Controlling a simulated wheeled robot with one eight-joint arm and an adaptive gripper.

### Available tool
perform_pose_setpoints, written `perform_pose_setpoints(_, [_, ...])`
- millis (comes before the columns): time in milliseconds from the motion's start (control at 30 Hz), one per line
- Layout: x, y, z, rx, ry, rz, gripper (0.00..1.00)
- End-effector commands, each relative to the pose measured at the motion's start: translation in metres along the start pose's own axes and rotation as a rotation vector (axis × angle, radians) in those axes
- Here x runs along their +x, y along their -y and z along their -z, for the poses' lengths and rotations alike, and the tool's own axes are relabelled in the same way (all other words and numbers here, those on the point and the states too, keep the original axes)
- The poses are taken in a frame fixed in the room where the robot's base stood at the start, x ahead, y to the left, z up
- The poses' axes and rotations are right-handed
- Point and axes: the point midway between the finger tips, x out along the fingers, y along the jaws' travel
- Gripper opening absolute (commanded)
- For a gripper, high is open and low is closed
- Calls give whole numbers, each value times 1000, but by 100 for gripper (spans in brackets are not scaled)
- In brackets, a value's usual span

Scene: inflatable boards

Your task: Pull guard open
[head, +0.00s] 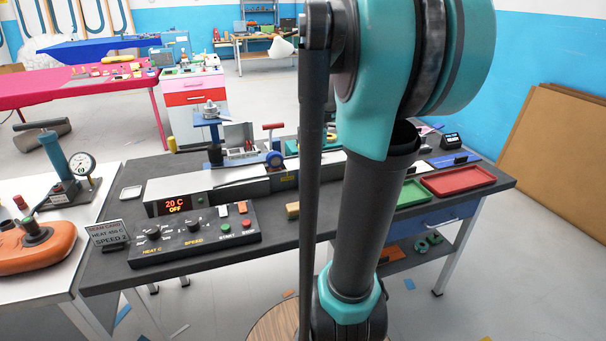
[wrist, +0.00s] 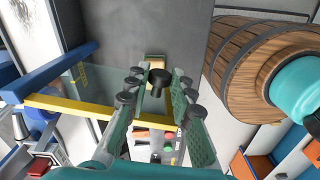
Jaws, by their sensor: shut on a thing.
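The guard (wrist: 88,78) shows in the wrist view as a clear panel with a yellow bar along its near edge and a blue bar along its far left side. A black round knob (wrist: 158,79) stands between my fingertips. My gripper (wrist: 157,88) is shut on this knob, with one green-padded finger on each side. The fingers hide where the knob joins the guard. In the head view my arm covers the middle of the bench, and the gripper and the guard cannot be made out there.
A grey machine with a red "20 C OFF" display (head: 174,205) stands on the dark bench (head: 105,277), behind a black control panel (head: 195,237). A red tray (head: 458,180) lies at the bench's right end. A wooden barrel (wrist: 262,60) is close on the right in the wrist view.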

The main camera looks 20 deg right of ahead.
Motion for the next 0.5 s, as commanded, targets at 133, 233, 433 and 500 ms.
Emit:
perform_pose_setpoints(133, [0,-3,-13,-89,0,1,0])
perform_pose_setpoints(233, [0,-6,-18,-137,0,1,0])
perform_pose_setpoints(433, [0,-8,-25,-196,0,0,0])
perform_pose_setpoints(500, [0,-9,-27,-207,0,0,0])
